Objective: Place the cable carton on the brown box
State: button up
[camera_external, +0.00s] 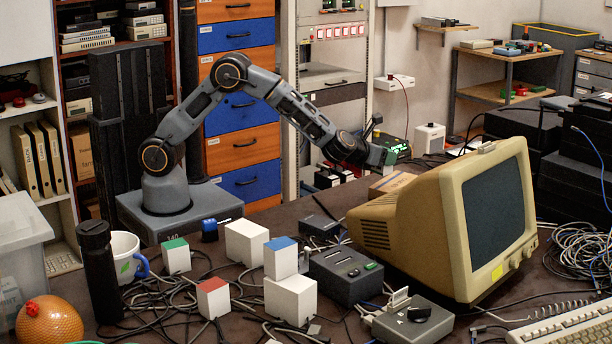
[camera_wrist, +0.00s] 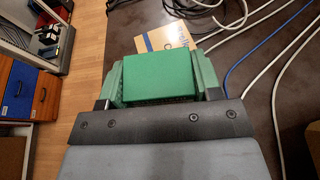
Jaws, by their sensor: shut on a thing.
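A green box-shaped thing (camera_wrist: 160,76), which I take to be the cable carton, is between the two green fingers of my gripper (camera_wrist: 160,66) in the wrist view. The fingers are shut on its sides. In the external view my gripper (camera_external: 381,155) is above the back of the table, behind the old monitor, and the held carton is hard to make out there. The brown box (camera_external: 389,184) lies partly hidden behind the monitor, below my gripper.
The beige monitor (camera_external: 470,220) stands just in front of the brown box. A dark grey device (camera_external: 345,274), white blocks (camera_external: 246,242) and loose cables crowd the table. Cables also run beside the tan box. The table's edge shows left of the carton in the wrist view.

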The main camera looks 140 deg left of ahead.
aim_at(385, 170)
jog(key=shift+w+a+f, duration=0.4)
jog(key=shift+a+f, duration=0.05)
jog(key=shift+f, duration=1.75)
jog(key=shift+f, duration=0.1)
jog(key=o, duration=1.1)
